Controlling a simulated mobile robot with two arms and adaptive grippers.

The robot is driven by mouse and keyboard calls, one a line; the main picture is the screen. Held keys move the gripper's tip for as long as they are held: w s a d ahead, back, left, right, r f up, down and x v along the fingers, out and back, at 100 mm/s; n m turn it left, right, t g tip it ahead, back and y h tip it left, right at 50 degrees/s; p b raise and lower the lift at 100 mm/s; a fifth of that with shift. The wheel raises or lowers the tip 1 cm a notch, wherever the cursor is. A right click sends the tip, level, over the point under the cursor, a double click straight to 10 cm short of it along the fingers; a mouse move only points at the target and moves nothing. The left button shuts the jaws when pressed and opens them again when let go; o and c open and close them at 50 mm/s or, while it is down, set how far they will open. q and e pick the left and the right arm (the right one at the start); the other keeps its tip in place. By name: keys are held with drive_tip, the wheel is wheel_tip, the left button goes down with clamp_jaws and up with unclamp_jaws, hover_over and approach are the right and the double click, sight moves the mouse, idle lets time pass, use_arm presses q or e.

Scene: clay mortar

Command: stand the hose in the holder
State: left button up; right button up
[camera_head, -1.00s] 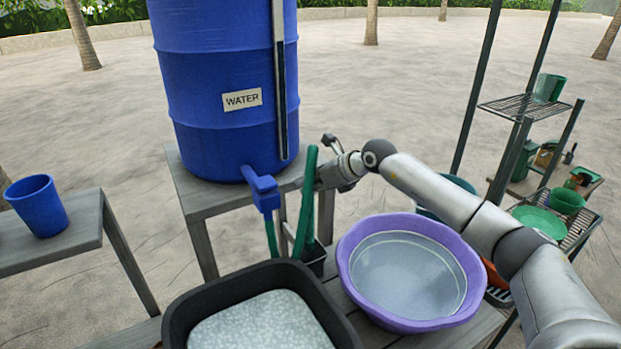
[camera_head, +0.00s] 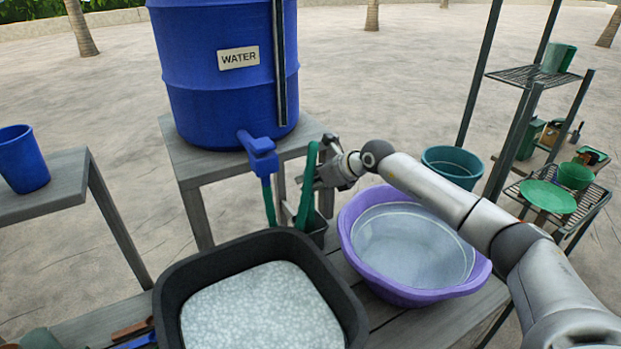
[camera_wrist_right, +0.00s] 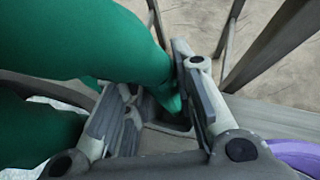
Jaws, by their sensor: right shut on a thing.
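The green hose (camera_head: 307,190) hangs from the blue tap (camera_head: 262,160) of the water barrel, and its other length stands nearly upright in my right gripper (camera_head: 318,178). The gripper is shut on this length. In the right wrist view the hose (camera_wrist_right: 120,45) comes in from the left and passes down between the fingers (camera_wrist_right: 160,115). The dark holder (camera_head: 318,234) is at the table edge, just below the gripper. The hose's lower end is at or inside the holder's opening; its exact depth is hidden. My left gripper is not in view.
A black tub (camera_head: 180,318) of pale wet material stands in front of the holder. A purple basin (camera_head: 352,258) stands right of it, below my right arm. The blue barrel (camera_head: 215,95) stands behind. A shelf rack (camera_head: 513,140) is at the right.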

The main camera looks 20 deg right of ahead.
drive_tip(key=o, duration=1)
drive_tip(key=shift+o, duration=0.3)
drive_tip(key=o, duration=0.7)
drive_tip(key=shift+r, duration=0.1)
drive_tip(key=shift+w+a+r+p+v, duration=0.15)
drive_tip(key=shift+p+v, duration=0.65)
drive_tip(key=shift+v, duration=0.9)
drive_tip(key=shift+w+a+r+p+v, duration=0.15)
drive_tip(key=shift+p+v, duration=0.6)
drive_tip(key=shift+v, duration=0.95)
drive_tip(key=shift+w+d+r+p+v, duration=0.1)
drive_tip(key=shift+r+p+v, duration=0.15)
drive_tip(key=shift+p+v, duration=1.05)
drive_tip(key=shift+s+d+r+b, duration=0.1)
drive_tip(key=shift+s+r+b, duration=0.2)
drive_tip(key=shift+b, duration=0.2)
